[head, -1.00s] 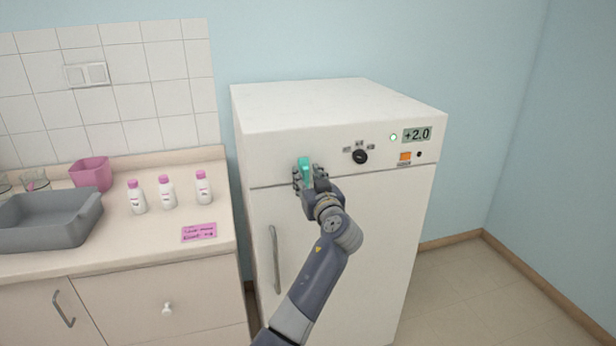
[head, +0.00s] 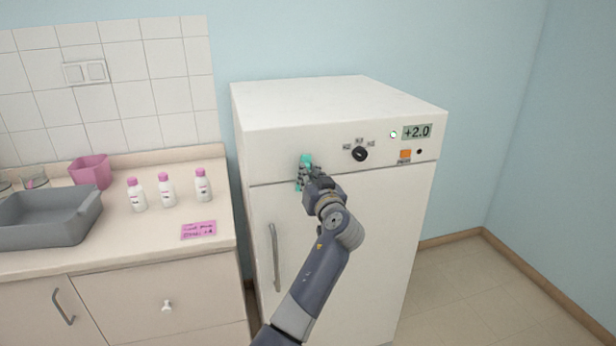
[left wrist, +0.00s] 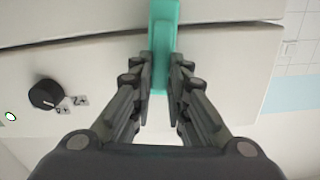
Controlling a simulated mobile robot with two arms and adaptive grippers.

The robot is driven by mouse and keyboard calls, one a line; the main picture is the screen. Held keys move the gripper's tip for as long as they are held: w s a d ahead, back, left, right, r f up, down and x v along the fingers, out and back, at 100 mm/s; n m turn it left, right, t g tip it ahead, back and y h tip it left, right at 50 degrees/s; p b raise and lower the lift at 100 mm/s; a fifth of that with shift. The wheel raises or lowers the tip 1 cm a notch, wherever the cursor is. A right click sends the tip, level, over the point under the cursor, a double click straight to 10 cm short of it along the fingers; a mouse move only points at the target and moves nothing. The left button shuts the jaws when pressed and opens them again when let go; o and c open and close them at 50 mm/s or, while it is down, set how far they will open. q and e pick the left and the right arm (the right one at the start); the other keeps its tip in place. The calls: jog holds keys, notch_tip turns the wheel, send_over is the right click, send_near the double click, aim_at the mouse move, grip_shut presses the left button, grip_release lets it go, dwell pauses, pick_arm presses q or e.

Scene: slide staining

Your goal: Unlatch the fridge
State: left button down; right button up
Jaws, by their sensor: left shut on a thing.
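The white fridge (head: 345,240) stands against the blue wall, its door closed. A teal latch (head: 306,160) sits at the upper left of its front, across the seam between the top panel and the door. My left gripper (head: 304,180) is at the latch and hides part of it. In the left wrist view, the fingers of my left gripper (left wrist: 160,75) are closed on both sides of the teal latch (left wrist: 163,30). The latch bridges the dark seam there. My right gripper is not in view.
The fridge's grey handle (head: 274,258) is below the latch. A black knob (head: 360,154) and a display (head: 417,132) are on the top panel. A counter with several white bottles and a grey tray (head: 45,225) is at the left. Floor at the right is free.

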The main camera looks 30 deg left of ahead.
pick_arm(q)
jog(key=shift+w+d+f+m+p, duration=0.25)
jog(key=shift+m+p, duration=0.4)
jog(key=shift+m, duration=2)
jog(key=shift+w+d+f+m+p, duration=0.15)
jog(key=shift+f+m+p, duration=0.4)
jog(key=shift+m, duration=2.15)
jog(key=shift+w+d+f+m+p, duration=0.15)
jog(key=shift+m+p, duration=0.65)
jog(key=shift+m, duration=1.85)
jog(key=c, duration=1.6)
grip_release()
jog(key=shift+o, duration=0.2)
